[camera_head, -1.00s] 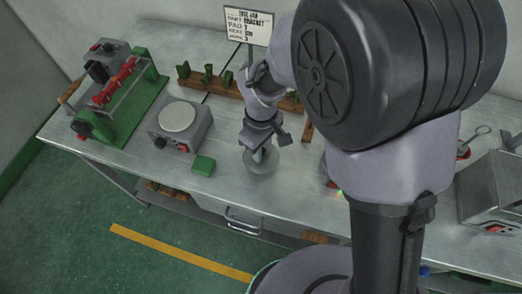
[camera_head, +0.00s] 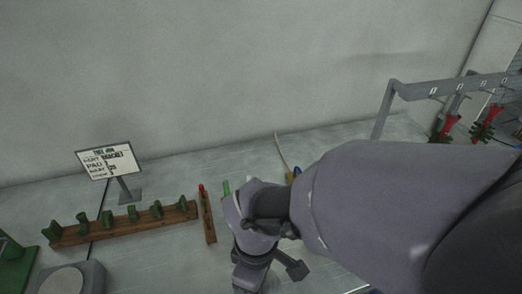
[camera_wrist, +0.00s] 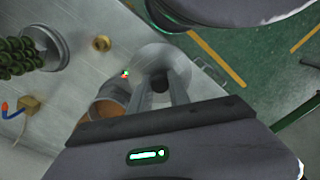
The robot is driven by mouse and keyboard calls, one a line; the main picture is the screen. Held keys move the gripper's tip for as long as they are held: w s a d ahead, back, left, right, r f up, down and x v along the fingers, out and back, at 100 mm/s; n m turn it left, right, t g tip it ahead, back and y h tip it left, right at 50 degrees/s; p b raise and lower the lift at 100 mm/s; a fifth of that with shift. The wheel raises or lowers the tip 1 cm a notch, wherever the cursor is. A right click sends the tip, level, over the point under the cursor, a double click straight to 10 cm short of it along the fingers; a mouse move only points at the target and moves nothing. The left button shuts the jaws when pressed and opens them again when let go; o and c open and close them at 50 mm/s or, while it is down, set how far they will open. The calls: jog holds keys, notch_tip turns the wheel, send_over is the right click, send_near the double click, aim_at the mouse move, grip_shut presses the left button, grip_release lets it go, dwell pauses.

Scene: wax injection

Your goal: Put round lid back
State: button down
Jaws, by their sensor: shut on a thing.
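The round lid (camera_wrist: 150,62) is a grey metal disc with a dark knob in its middle. In the wrist view my gripper (camera_wrist: 162,84) is shut on this knob, and the lid hangs over the table near its edge. An open round pot (camera_wrist: 97,112) with orange-brown content shows just left of the lid, partly hidden by the lid and my gripper. The lid appears beside the pot, not covering it.
A green beaded piece on a metal disc (camera_wrist: 52,42), a small brass ring (camera_wrist: 102,43) and a tan block (camera_wrist: 30,103) sit on the table. A wooden rack (camera_head: 120,232), a sign (camera_head: 109,161) and a grey hanging frame (camera_head: 408,93) stand along the back wall.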

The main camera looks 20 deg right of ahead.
jog(key=shift+m, duration=0.6)
jog(key=d+r, duration=0.1)
jog(key=d, duration=0.1)
jog(key=d+r, duration=0.1)
jog(key=r, duration=0.1)
jog(key=shift+s+d, duration=0.15)
jog(key=shift+d, duration=0.25)
jog(key=w+r+p, duration=0.1)
jog(key=w+p, duration=0.1)
jog(key=p, duration=0.5)
jog(key=shift+r+p, duration=0.1)
jog(key=shift+p, duration=0.2)
jog(key=shift+w+p, duration=0.2)
jog(key=shift+p, duration=0.85)
jog(key=w+f+b, duration=0.1)
jog(key=w+f, duration=0.1)
jog(key=w, duration=0.2)
jog(key=w+f, duration=0.2)
jog(key=w, duration=0.3)
jog(key=w+a+f+b, duration=0.1)
jog(key=w+f, duration=0.1)
jog(key=w, duration=0.2)
jog(key=shift+w+a+f+b, duration=0.1)
jog(key=shift+w+f+b, duration=0.1)
jog(key=shift+f+b, duration=0.15)
jog(key=shift+r, duration=0.2)
jog(key=shift+f, duration=0.25)
jog(key=c, duration=1.2)
grip_release()
jog(key=shift+c, duration=0.2)
